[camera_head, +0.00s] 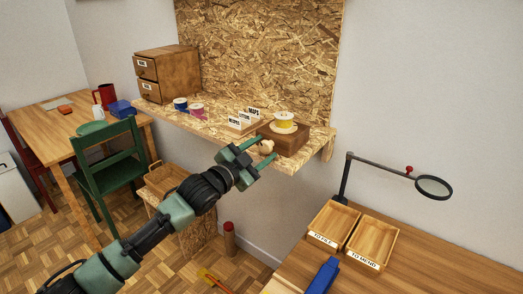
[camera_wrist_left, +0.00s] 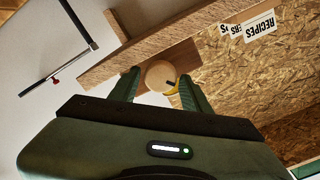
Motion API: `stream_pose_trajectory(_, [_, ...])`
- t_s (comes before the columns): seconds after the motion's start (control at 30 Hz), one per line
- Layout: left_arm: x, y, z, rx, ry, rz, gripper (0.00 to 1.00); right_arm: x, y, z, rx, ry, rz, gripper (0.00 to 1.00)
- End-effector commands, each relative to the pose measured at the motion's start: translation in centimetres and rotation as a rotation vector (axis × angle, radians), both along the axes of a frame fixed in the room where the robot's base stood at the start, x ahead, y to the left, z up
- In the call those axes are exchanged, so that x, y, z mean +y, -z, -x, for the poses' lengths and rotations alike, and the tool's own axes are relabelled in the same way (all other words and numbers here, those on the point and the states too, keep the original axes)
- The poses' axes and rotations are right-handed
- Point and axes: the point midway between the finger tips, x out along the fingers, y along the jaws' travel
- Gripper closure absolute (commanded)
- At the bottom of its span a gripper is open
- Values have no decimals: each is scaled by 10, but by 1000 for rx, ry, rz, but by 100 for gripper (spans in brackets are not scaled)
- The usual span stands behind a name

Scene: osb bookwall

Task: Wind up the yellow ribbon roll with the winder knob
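The yellow ribbon roll (camera_head: 284,121) sits on a spool with pale flanges on top of a brown wooden box (camera_head: 291,139) at the shelf's near right end. A round pale wooden winder knob (camera_head: 266,147) sticks out at the box's front. My left gripper (camera_head: 265,151) is at the knob, with its green fingers apart on either side of it. In the left wrist view the knob (camera_wrist_left: 159,76) lies between the fingertips, with a narrow gap on the left; contact on the right cannot be told. My right gripper is not in view.
White labelled cards (camera_head: 243,118) stand left of the box on the OSB shelf (camera_head: 205,124). Blue and pink ribbon spools (camera_head: 197,110) and a drawer cabinet (camera_head: 168,74) are farther left. Two wooden trays (camera_head: 372,243) and a magnifier (camera_head: 434,187) are on the desk at right.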

Motion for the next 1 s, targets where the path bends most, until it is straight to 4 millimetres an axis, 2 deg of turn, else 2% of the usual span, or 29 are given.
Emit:
stream_pose_trajectory(0.4, [-1,2,0,4,1,2,41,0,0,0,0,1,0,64])
stream_pose_trajectory(0.53, [-1,3,1,39,2,53,41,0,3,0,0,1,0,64])
stream_pose_trajectory(0.67, [-1,3,0,149,1,221,41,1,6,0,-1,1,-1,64])
stream_pose_trajectory(0.8, [0,-3,0,355,1,531,41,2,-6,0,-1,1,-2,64])
stream_pose_trajectory(1.0, [26,2,34,348,0,519,41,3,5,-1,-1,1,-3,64])
